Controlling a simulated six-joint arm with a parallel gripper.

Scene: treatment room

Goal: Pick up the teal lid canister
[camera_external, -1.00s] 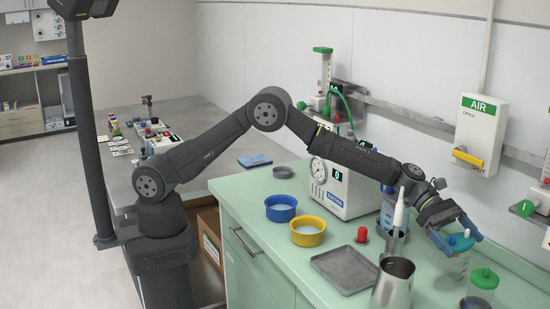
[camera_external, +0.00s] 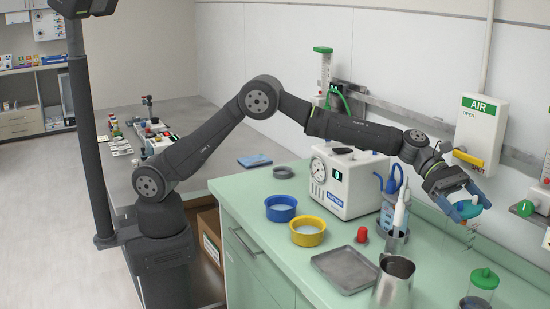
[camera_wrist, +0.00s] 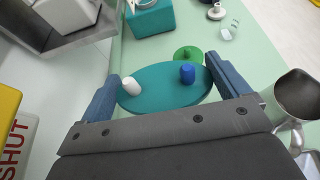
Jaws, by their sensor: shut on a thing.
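The teal lid canister (camera_external: 469,210) is in my gripper (camera_external: 461,198), raised above the right part of the green counter (camera_external: 440,255). In the wrist view its round teal lid (camera_wrist: 150,98) fills the space between the two blue fingers of my gripper (camera_wrist: 165,74). A white knob and a blue knob stick up from the lid. The fingers are shut on opposite sides of the lid. The body below the lid is mostly hidden in both views.
A green-lidded canister (camera_external: 482,286) stands on the counter below and to the right. A metal jug (camera_external: 392,284) and a grey tray (camera_external: 346,270) stand nearer the front. A blue-topped bottle stands left of my gripper. The AIR box (camera_external: 479,134) and a rail are on the wall behind.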

